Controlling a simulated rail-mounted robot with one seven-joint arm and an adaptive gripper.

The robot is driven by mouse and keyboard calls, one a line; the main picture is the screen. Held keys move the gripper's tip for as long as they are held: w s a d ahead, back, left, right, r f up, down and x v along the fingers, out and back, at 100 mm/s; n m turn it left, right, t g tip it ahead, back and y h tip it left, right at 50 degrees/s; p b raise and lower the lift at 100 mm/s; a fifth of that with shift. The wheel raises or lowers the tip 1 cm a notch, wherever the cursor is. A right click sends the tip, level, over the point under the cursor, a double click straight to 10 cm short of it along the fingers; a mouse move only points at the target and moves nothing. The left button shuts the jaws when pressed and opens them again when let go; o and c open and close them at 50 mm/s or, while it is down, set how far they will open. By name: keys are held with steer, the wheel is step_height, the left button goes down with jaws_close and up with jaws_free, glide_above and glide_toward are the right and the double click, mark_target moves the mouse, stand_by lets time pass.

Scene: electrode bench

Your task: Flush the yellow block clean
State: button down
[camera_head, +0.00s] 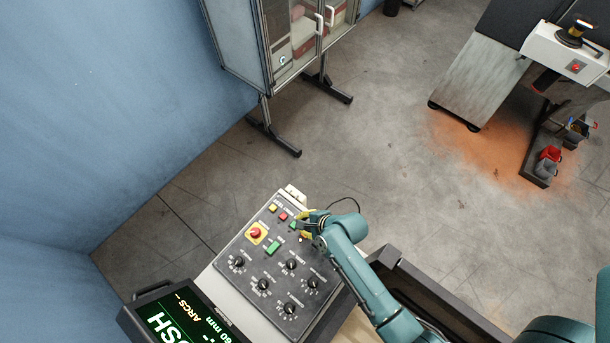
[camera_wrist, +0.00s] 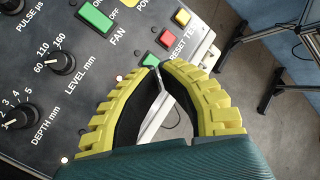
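My gripper (camera_wrist: 158,69) has yellow ribbed fingers with dark inner sides. Its tips are together over the top edge of a grey control panel (camera_head: 248,265), with nothing seen held. In the wrist view a small green button (camera_wrist: 150,60) lies right at the tips; I cannot tell whether they touch it. A red button (camera_wrist: 165,38) and a yellow button (camera_wrist: 182,17) follow in the same row. No separate yellow block can be made out in either view.
The panel carries a larger green FAN switch (camera_wrist: 96,18), a red stop knob (camera_head: 256,232) and several black dials (camera_head: 263,285). A green-lettered display (camera_head: 185,322) stands at the lower left. A glass-door cabinet (camera_head: 285,45) stands behind; open floor lies between.

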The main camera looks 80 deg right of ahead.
step_height(320, 180, down, 8)
steer(key=b, duration=0.4)
steer(key=shift+r+b, duration=0.1)
steer(key=shift+b, duration=0.2)
stand_by(1.0)
steer(key=shift+f, duration=0.45)
steer(key=shift+f+b, duration=0.35)
steer(key=shift+f, duration=0.1)
stand_by(0.4)
steer(key=shift+r, duration=0.1)
steer(key=shift+r+p, duration=0.8)
steer(key=shift+p, duration=0.2)
steer(key=shift+r, duration=0.1)
